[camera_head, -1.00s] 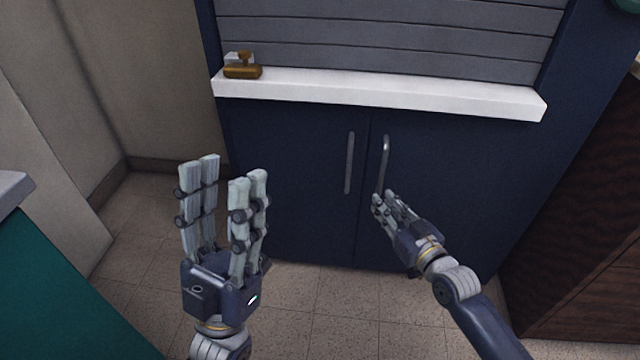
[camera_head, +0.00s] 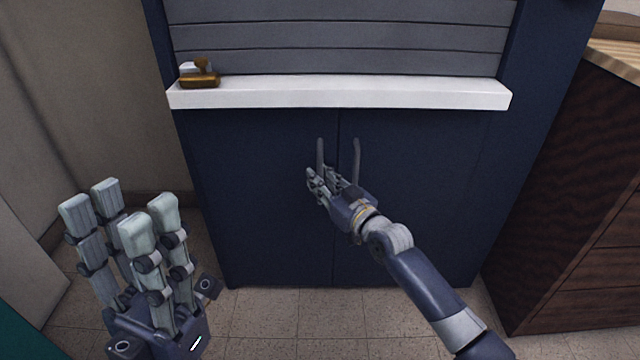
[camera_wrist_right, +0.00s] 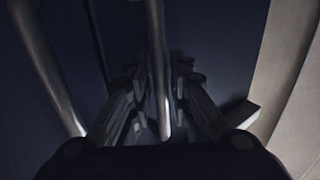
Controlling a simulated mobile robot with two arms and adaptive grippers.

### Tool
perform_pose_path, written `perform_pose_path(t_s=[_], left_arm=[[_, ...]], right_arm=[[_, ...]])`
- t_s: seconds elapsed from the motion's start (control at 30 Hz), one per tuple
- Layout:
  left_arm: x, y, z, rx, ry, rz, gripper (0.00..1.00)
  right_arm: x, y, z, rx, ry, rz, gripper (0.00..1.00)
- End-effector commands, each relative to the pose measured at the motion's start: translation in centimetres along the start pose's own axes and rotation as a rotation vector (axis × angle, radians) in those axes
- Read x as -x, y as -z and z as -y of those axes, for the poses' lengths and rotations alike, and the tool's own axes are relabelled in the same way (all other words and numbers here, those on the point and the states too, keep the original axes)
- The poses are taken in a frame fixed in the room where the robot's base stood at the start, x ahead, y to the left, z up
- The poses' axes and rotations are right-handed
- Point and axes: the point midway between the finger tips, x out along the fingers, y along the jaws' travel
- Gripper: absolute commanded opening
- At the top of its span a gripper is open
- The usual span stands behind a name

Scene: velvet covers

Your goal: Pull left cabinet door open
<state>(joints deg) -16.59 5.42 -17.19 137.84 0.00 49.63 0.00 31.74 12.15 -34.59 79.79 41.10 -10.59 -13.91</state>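The left cabinet door (camera_head: 250,210) is dark blue and closed, flush with the right door (camera_head: 420,190). Its upright grey handle (camera_head: 320,152) is near the middle seam. My right gripper (camera_head: 318,186) is at the lower part of this handle. In the right wrist view, the handle (camera_wrist_right: 157,60) runs between the fingers of my right gripper (camera_wrist_right: 158,105), with dark gaps visible on both sides. The fingers look open around it; contact cannot be made out. My left gripper (camera_head: 120,212) is open and empty at the lower left, away from the doors.
The right door's handle (camera_head: 356,160) stands close beside the left one. A white ledge (camera_head: 340,94) juts out above the doors, with a brown and white object (camera_head: 199,78) on it. A dark wooden drawer unit (camera_head: 570,200) stands at right. Tiled floor (camera_head: 275,318) lies in front.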

Motion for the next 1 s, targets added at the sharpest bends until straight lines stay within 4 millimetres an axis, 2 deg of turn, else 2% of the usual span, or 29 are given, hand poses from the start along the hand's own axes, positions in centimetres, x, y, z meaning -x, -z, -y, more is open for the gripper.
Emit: perform_pose_path(t_s=[0.33, 0.4, 0.43, 1.0], left_arm=[[-0.16, 0.0, -0.02, -0.001, -0.003, -0.006, 0.4], [-0.16, 0.0, -0.02, -0.001, -0.003, -0.007, 0.4], [-0.16, 0.01, -0.02, -0.001, -0.003, -0.007, 0.4], [-0.45, 0.29, 0.01, 0.002, 0.006, 0.005, 0.4]], right_arm=[[-0.4, 0.03, 0.05, 0.0, 0.001, 0.001, 0.19], [-0.39, 0.02, 0.05, 0.0, 0.001, 0.001, 0.03], [-0.38, 0.02, 0.04, 0.0, 0.001, 0.001, 0.0], [0.1, 0.12, 0.3, -0.001, -0.011, 0.002, 0.0]])
